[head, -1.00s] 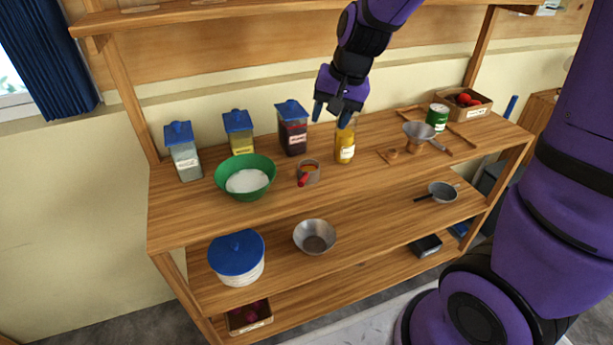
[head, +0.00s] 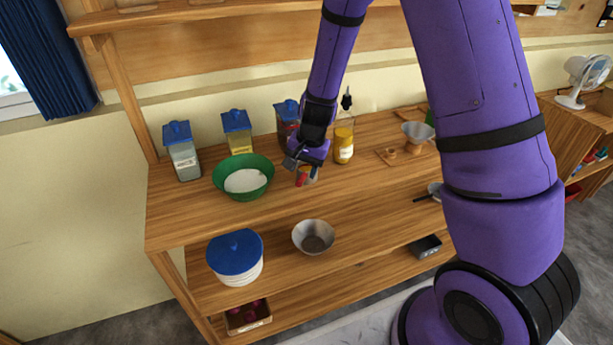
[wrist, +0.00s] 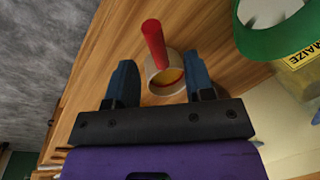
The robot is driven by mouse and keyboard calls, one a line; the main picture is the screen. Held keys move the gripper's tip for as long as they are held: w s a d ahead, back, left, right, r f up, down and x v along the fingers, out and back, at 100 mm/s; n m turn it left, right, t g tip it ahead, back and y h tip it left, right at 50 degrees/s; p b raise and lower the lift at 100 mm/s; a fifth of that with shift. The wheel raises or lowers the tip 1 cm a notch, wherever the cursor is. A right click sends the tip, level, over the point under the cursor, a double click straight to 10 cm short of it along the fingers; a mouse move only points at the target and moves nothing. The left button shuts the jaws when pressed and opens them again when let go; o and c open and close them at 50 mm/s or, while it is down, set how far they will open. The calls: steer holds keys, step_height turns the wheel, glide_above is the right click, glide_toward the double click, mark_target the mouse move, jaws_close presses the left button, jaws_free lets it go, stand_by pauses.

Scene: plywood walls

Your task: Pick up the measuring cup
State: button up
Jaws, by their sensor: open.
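The measuring cup is a small round cup with a red handle and something orange-yellow inside. In the wrist view the cup (wrist: 152,72) lies between and just beyond my gripper's (wrist: 160,78) two blue fingers, its red handle pointing away from the palm. My gripper is open, with a finger on each side of the cup; I cannot tell whether either touches it. In the head view my gripper (head: 300,166) is over the cup (head: 313,174) on the top shelf and hides most of it; the red handle shows at the front.
A green bowl (head: 222,184) of white contents stands close left. Blue-lidded containers (head: 184,160) line the back. A funnel (head: 417,131) stands farther right. The shelf front before the cup is clear.

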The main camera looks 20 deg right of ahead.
mark_target(302, 176)
steer(key=shift+w+a+f, duration=0.1)
steer(key=shift+w+f, duration=0.05)
steer(key=shift+f, duration=0.9)
steer(key=shift+w+a+f, duration=0.1)
steer(key=shift+a+f, duration=0.05)
steer(key=shift+f, duration=0.9)
steer(key=shift+w+a+f, duration=0.1)
steer(key=shift+w+f, duration=0.05)
steer(key=shift+f, duration=0.9)
jaws_close()
